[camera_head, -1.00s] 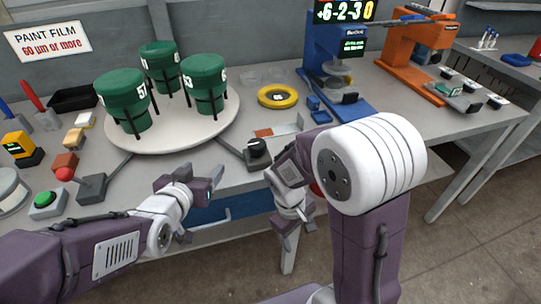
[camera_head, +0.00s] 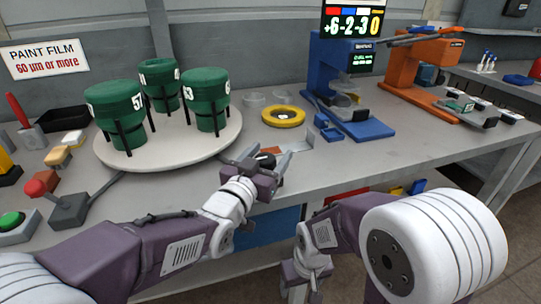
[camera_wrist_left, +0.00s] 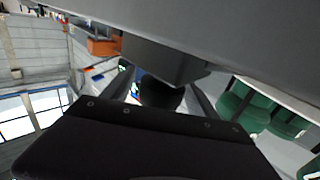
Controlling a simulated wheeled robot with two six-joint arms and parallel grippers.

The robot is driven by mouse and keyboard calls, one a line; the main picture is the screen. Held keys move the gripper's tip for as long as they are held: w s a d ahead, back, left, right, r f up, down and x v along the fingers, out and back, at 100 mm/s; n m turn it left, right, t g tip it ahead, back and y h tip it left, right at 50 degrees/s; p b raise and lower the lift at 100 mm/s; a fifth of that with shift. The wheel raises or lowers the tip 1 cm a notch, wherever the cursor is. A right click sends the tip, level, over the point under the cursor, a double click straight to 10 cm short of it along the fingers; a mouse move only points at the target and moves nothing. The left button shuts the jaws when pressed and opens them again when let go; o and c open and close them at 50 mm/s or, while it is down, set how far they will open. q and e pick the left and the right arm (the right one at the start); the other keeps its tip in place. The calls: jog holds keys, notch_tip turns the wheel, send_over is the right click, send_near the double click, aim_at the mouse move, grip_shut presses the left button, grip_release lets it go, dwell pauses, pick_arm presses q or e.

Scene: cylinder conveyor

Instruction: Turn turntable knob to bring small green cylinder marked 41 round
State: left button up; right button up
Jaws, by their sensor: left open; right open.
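The round pale turntable (camera_head: 165,157) carries three green cylinders on black stands. The front left cylinder (camera_head: 118,104) reads 57, the right one (camera_head: 206,88) reads 53, and the back one (camera_head: 160,75) has a partly visible mark that may be 41. The left wrist view shows the knob (camera_wrist_left: 160,93) between the fingers. My right gripper (camera_head: 302,284) is low, in front of the bench, its fingertips hard to see.
A red-topped joystick box (camera_head: 70,208) and a green button (camera_head: 12,222) stand at the left front. A yellow ring (camera_head: 283,116) lies behind the knob. The blue gauge stand (camera_head: 335,75) and orange stand (camera_head: 410,75) are at the back right.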

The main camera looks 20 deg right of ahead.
pick_arm(q)
jog(key=shift+w+d, duration=0.2)
jog(key=shift+w, duration=0.1)
jog(key=shift+c, duration=0.3)
jog(key=c, duration=1.3)
jog(key=shift+s+m+g+h, duration=0.1)
jog(key=shift+m+g+h, duration=0.2)
jog(key=o, duration=1.4)
jog(key=shift+c, duration=0.2)
